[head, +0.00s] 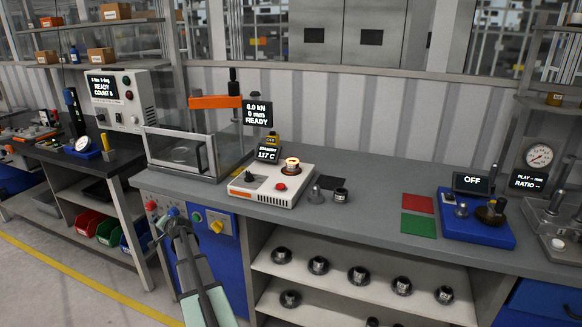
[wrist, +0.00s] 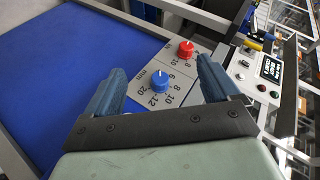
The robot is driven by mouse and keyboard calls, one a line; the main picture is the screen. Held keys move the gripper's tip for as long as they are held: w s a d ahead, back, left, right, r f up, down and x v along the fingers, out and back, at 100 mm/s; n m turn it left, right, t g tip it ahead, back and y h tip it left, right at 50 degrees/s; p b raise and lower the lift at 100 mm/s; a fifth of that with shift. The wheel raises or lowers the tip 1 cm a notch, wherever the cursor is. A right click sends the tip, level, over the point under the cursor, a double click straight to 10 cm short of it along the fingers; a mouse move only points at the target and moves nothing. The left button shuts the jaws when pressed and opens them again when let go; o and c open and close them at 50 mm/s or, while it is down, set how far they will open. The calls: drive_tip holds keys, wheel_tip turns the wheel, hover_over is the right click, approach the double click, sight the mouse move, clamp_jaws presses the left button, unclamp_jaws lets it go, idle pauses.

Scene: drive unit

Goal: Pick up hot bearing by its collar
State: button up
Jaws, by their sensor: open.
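A collar cannot be made out at this size. The heater's display (head: 267,154) reads 117 C. My gripper (head: 177,219) is low at the bench's front left, in front of the blue control panel, well left of the heater and apart from the bearing. In the wrist view my gripper (wrist: 158,88) has its two blue-grey fingers spread with nothing held; the blue knob and red knob show beyond them. The bearing is not in the wrist view.
A press with an orange arm (head: 216,102) and clear guard stands left of the heater. Small metal parts (head: 340,195) stand right of it. Red (head: 417,204) and green (head: 419,225) pads and a blue fixture (head: 475,220) lie further right. Several bearings sit on the shelf below.

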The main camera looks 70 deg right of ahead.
drive_tip(key=s+d+r+m+t+h, duration=0.1)
drive_tip(key=s+d+r+m+h, duration=0.35)
drive_tip(key=d+r, duration=1.05)
drive_tip(key=s+d+r+h, duration=0.2)
drive_tip(key=s+d+r, duration=0.5)
drive_tip(key=d+r, duration=0.8)
drive_tip(key=n+g+y, duration=0.7)
drive_tip(key=g+y, duration=0.4)
drive_tip(key=g, duration=0.1)
hover_over(292, 165)
drive_tip(key=d, duration=0.3)
drive_tip(key=f, duration=1.4)
drive_tip(key=shift+w+a+f, duration=0.2)
drive_tip(key=shift+w+f, duration=0.15)
drive_tip(key=shift+w, duration=0.05)
drive_tip(key=shift+c, duration=0.3)
